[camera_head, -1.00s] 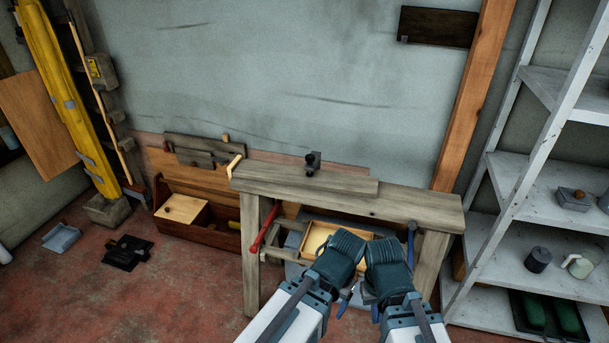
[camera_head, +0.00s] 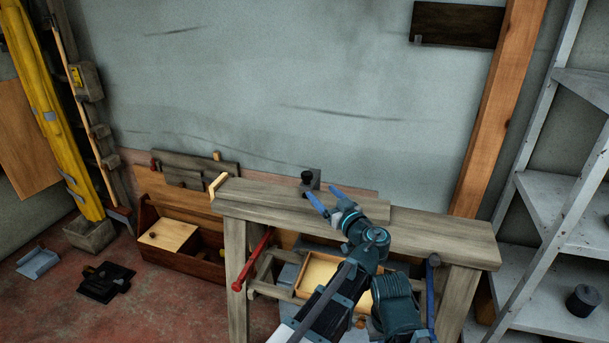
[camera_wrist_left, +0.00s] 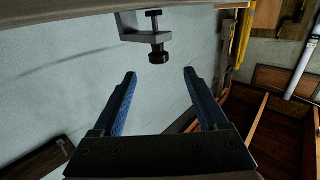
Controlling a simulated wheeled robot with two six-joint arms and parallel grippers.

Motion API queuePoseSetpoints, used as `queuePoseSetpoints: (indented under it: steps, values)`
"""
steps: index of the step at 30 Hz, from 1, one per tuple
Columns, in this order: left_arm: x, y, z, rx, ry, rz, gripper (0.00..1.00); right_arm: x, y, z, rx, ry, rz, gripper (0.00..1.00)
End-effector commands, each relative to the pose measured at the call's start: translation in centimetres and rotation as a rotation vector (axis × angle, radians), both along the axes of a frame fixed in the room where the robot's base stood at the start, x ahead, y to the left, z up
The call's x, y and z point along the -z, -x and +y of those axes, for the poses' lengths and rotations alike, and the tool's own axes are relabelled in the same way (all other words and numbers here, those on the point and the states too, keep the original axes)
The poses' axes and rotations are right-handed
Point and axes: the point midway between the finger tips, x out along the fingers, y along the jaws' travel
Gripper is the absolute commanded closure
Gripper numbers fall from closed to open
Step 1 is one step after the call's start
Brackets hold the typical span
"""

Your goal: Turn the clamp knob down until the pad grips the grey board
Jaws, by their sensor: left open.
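The clamp (camera_head: 309,181) is small and dark, at the back edge of the grey board (camera_head: 265,195), which lies along the bench top. In the left wrist view its grey frame (camera_wrist_left: 128,27) hangs from a pale edge at the top, with a screw and a black knob (camera_wrist_left: 157,57). My left gripper (camera_head: 325,197) is open and empty, just in front and to the right of the clamp. In the wrist view the knob is beyond and between the two blue fingertips (camera_wrist_left: 160,75), apart from them. I cannot tell whether the pad touches the board.
The wooden bench (camera_head: 445,237) has a red-handled tool (camera_head: 256,255) at its left and an open wooden tray (camera_head: 318,272) below. A wooden toolbox (camera_head: 190,262) stands left on the floor. A white shelf (camera_head: 560,200) stands right.

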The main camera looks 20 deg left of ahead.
Motion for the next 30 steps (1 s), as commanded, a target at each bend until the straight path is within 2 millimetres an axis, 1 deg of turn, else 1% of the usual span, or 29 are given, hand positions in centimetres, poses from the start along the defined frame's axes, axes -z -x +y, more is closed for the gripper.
queuePoseSetpoints:
  steps: [4, 8, 11, 18, 24, 30]
  values:
    - [-0.3, -0.2, -0.1, 0.006, -0.003, -0.023, 0.24, 0.1, 0.0, 0.0, 0.000, 0.000, 0.000, 1.00]
    - [-0.3, -0.7, 0.3, 0.004, -0.004, -0.021, 0.24, 0.1, 0.0, 0.0, 0.000, 0.000, 0.000, 1.00]
    - [-0.3, -1.7, 1.2, 0.003, -0.003, -0.021, 0.24, 0.1, 0.0, 0.0, 0.000, 0.000, 0.000, 1.00]
    - [-0.3, -5.4, 4.5, 0.002, -0.003, -0.019, 0.24, 0.1, 0.0, 0.0, 0.000, 0.000, 0.000, 1.00]
    - [-0.3, -8.1, 7.0, 0.003, -0.003, -0.019, 0.24, 0.1, 0.0, 0.0, 0.000, 0.000, 0.000, 1.00]
    - [-0.2, -9.7, 8.6, 0.005, -0.002, -0.018, 0.24, 0.1, 0.0, 0.0, 0.000, 0.000, 0.000, 1.00]
